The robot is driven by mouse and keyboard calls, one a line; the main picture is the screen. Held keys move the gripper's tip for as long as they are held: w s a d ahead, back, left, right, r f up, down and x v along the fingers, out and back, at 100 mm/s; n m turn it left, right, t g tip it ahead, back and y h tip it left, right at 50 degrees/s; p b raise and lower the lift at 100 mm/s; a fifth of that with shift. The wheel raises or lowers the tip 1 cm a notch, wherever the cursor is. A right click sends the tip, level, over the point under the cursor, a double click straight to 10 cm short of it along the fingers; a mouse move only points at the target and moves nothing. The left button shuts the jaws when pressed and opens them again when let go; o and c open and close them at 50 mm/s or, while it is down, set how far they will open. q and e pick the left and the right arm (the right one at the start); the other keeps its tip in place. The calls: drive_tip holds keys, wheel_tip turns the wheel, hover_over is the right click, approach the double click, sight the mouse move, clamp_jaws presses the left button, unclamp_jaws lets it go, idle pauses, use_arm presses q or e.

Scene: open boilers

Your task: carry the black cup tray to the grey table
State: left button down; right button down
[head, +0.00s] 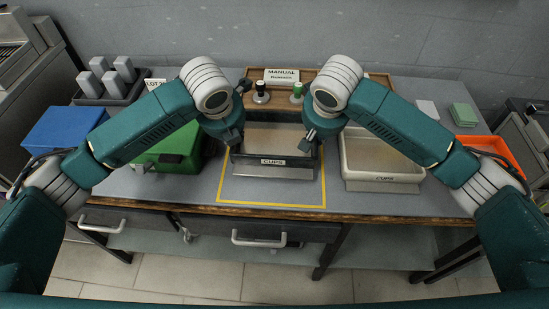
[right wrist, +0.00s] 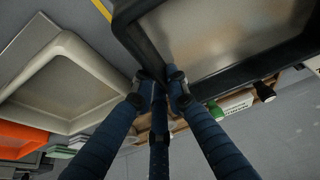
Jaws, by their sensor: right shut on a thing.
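The black cup tray (head: 287,172), with a CUPS label on its front, is in the middle of the head view, between my two grippers. It is over the yellow-outlined area of the grey table (head: 205,190); I cannot tell whether it touches the surface. My right gripper (head: 309,143) is at its right side. In the right wrist view the right fingers (right wrist: 160,90) are shut on the black tray's rim (right wrist: 140,50). My left gripper (head: 234,140) is at the tray's left side; its fingertips are too hidden to judge.
A cream tray (head: 383,178), also labelled CUPS, stands close on the right. A green box (head: 172,152) and a blue box (head: 65,128) stand on the left. Behind is a wooden board (head: 345,90) with a MANUAL sign (head: 282,75). An orange bin (head: 490,148) is at far right.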

drive_tip(key=shift+a, duration=0.1)
